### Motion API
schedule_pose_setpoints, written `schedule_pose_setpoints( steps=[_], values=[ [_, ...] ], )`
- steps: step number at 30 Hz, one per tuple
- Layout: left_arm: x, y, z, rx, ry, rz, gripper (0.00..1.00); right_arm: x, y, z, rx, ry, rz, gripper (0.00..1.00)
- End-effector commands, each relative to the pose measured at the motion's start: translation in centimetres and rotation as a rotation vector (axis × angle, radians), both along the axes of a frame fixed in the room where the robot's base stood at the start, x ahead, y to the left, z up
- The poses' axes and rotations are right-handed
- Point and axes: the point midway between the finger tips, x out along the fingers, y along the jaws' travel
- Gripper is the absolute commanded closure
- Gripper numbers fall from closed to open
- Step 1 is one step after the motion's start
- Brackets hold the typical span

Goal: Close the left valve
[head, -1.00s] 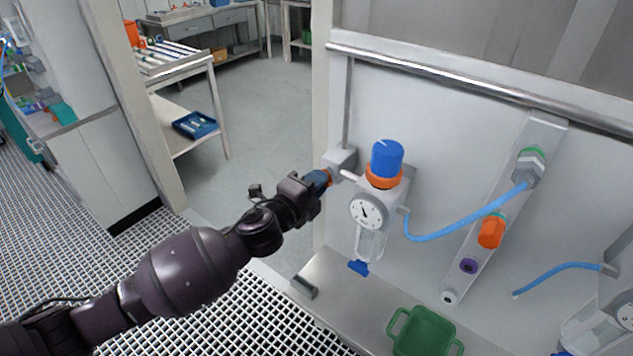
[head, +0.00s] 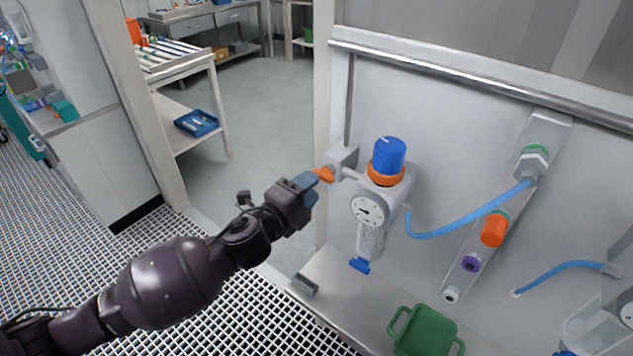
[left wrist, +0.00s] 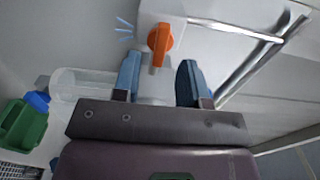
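The left valve has an orange handle (head: 325,174) on a grey block (head: 342,163) at the left of the wall panel. The handle also shows in the left wrist view (left wrist: 160,42), where short pale blue streaks lie beside it. My left gripper (head: 304,187) is just left of and below the handle. In the left wrist view its two blue fingers (left wrist: 159,82) are spread with nothing held between them. My right gripper is not in view.
Right of the valve are a regulator with a blue knob (head: 389,156), a round gauge (head: 369,209) and a blue hose (head: 460,226). Another orange handle (head: 493,229) sits on a slanted manifold (head: 535,135). A green bin (head: 427,330) stands on the ledge below. A rail (head: 440,74) runs above.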

Motion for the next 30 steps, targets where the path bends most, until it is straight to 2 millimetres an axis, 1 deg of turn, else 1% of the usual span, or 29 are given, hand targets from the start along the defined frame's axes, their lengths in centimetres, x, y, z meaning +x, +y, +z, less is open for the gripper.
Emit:
schedule_pose_setpoints(
  steps=[1,6,12,18,30],
  values=[
    [-0.9,0.7,-0.2,0.001,0.001,0.001,0.61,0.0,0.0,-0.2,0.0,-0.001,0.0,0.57],
    [-3.3,2.5,-0.2,0.001,0.0,0.001,0.61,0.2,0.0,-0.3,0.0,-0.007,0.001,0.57],
    [-5.3,3.8,-0.1,0.001,-0.001,0.0,0.61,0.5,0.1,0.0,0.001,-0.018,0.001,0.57],
    [-5.9,4.3,0.0,0.002,-0.001,0.0,0.61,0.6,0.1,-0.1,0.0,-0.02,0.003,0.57],
    [-5.9,4.3,0.0,0.002,-0.001,0.0,0.61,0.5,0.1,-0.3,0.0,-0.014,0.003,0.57]
  ],
)
